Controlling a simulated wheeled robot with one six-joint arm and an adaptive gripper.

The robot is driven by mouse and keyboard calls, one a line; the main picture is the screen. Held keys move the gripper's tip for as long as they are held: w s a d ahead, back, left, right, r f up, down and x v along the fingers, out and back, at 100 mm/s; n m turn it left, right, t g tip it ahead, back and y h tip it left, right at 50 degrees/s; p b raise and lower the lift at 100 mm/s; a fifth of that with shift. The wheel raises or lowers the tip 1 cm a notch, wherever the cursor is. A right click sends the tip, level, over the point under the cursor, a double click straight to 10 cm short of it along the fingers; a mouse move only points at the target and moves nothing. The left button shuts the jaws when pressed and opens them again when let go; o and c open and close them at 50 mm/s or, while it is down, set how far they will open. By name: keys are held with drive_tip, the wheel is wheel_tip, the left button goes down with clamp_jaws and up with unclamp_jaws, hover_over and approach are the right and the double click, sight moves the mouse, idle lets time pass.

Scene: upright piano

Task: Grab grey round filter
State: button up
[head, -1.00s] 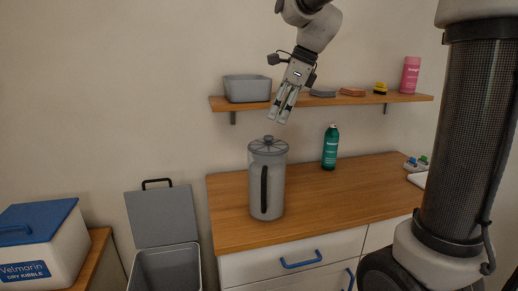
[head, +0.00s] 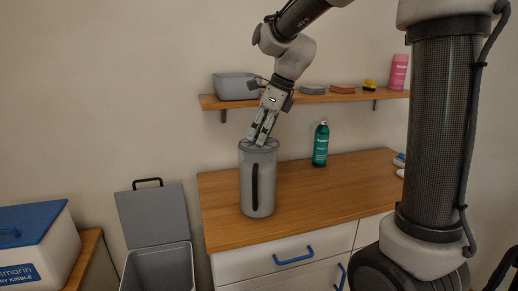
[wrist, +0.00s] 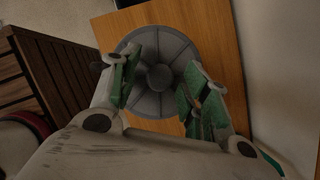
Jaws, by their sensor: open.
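The grey round filter (wrist: 160,104) shows in the wrist view as a ribbed grey disc with a round knob (wrist: 160,77) at its middle. In the head view it forms the top (head: 259,147) of a grey cylindrical canister (head: 265,190) with a black side handle, standing upright on the wooden counter. My gripper (head: 260,139) is right above the knob, pointing down; in the wrist view its open fingers (wrist: 160,85) lie on either side of the knob. The fingertips hide the knob in the head view. I cannot tell whether they touch it.
A teal bottle (head: 320,145) stands behind and right on the counter (head: 330,185). A wall shelf (head: 300,98) with a grey bin (head: 235,86) is close behind my gripper. An open grey bin (head: 157,262) and a blue-lidded kibble box (head: 35,245) are at left.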

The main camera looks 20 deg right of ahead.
clamp_jaws()
